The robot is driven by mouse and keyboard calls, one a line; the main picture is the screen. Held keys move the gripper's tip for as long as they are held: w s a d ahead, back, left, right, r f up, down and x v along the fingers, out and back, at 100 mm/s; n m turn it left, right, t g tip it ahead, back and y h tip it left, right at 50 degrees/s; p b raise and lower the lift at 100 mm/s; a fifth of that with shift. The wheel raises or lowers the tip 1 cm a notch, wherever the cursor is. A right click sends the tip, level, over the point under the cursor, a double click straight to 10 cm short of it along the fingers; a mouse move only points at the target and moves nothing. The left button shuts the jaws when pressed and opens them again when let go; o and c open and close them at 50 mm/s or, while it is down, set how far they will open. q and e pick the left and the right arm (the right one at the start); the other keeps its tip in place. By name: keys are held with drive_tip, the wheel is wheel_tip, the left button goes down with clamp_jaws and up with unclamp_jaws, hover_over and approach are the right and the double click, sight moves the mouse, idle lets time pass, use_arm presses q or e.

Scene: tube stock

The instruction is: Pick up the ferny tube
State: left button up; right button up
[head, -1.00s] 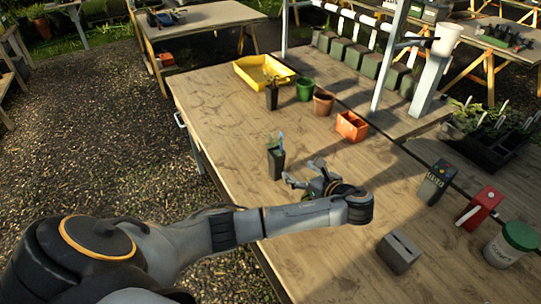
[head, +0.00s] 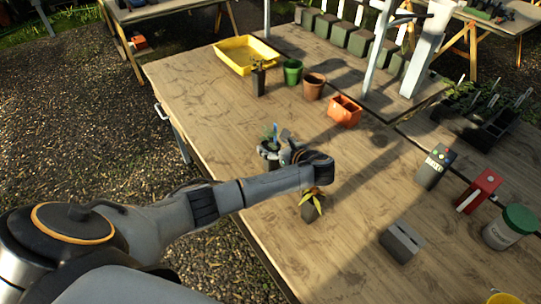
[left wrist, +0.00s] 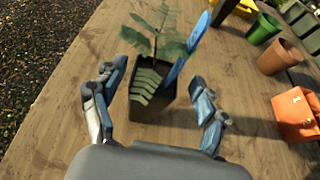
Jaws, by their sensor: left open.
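The ferny tube is a dark square pot (left wrist: 151,98) with feathery green leaves and a blue label, upright on the wooden bench. In the head view the tube (head: 269,146) is partly hidden by my left gripper (head: 271,152). In the left wrist view my left gripper (left wrist: 152,100) is open, with one finger on each side of the pot. A gap shows between the pot and the right finger; the left finger is close to the pot's left side, and I cannot tell if it touches. My right gripper is not in view.
A dark pot with yellow-green leaves (head: 310,208) stands just in front of my left arm. Behind are another dark potted plant (head: 258,82), a green pot (head: 292,72), a terracotta pot (head: 314,87), an orange container (head: 344,112) and a yellow tray (head: 226,60). The bench's left part is clear.

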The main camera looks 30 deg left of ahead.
sight(266, 143)
use_arm(q)
drive_tip(key=shift+a+f, duration=0.15)
drive_tip(key=shift+a, duration=0.25)
drive_tip(key=x, duration=0.3)
drive_tip(key=shift+s+a+f+p, duration=0.1)
drive_tip(key=shift+a+f+p, duration=0.1)
drive_tip(key=shift+p, duration=0.2)
drive_tip(key=shift+w+a+f, duration=0.2)
drive_tip(key=shift+a, duration=0.15)
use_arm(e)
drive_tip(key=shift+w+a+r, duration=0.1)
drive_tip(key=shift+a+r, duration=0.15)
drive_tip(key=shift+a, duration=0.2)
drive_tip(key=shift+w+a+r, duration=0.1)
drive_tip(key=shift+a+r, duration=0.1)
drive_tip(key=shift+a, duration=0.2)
use_arm(q)
drive_tip(key=shift+d, duration=0.1)
drive_tip(key=shift+c, duration=0.2)
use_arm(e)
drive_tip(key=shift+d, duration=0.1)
use_arm(q)
drive_tip(key=c, duration=1.4)
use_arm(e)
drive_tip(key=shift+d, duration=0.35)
use_arm(q)
clamp_jaws()
